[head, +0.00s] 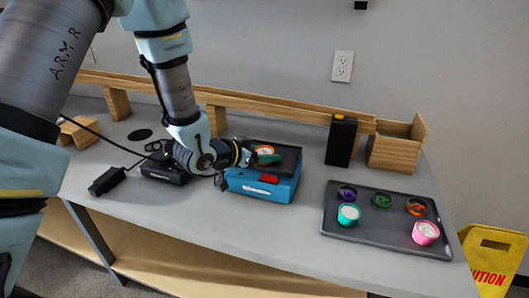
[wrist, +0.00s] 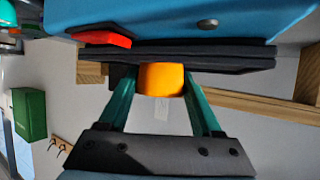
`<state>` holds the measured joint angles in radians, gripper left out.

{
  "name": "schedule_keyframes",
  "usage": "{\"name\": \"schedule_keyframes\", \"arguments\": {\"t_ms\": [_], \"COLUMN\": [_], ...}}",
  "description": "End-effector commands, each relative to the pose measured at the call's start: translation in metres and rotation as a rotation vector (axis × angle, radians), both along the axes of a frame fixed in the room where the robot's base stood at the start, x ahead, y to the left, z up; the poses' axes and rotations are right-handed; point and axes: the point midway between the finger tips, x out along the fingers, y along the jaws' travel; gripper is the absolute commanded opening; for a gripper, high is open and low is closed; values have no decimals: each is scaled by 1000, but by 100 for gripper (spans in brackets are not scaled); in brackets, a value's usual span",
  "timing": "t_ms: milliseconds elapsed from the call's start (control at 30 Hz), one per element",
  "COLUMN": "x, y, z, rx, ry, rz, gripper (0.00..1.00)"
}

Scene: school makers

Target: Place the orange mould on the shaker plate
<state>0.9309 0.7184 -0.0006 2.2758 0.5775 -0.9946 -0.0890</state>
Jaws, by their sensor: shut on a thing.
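The orange mould (wrist: 161,79) is held between the two green fingers of my gripper (wrist: 160,92), which is shut on it. In the head view the mould (head: 265,150) is upright, with pale contents inside its rim, and my gripper (head: 252,156) reaches it from the left. The black shaker plate (head: 287,157) tops the blue shaker (head: 262,186), which has a red switch on its front. The mould is at the plate, low over it or on it; I cannot tell whether it touches. My fingers partly hide it in the head view.
A dark tray (head: 386,252) at the right holds a teal mould (head: 348,215), a pink mould (head: 425,233) and small dishes of purple, green and orange. A black box (head: 341,141) and a wooden rail (head: 270,105) stand behind. A black device (head: 165,172) is left of the shaker.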

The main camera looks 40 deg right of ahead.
Motion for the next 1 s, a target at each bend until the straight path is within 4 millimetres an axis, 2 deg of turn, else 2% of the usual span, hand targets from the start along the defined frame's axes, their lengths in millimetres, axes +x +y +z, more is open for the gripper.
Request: {"name": "schedule_keyframes", "arguments": {"t_ms": [300, 333, 567, 900, 1000], "x": [0, 0, 0, 0, 0], "y": [0, 0, 0, 0, 10], "z": [-4, -3, -2, 2, 5], "rx": [-1, -1, -1, -1, -2], "ry": [0, 0, 0, 0, -1], "rz": [0, 0, 0, 0, 2], "gripper": [9, 69, 95, 96, 96]}}
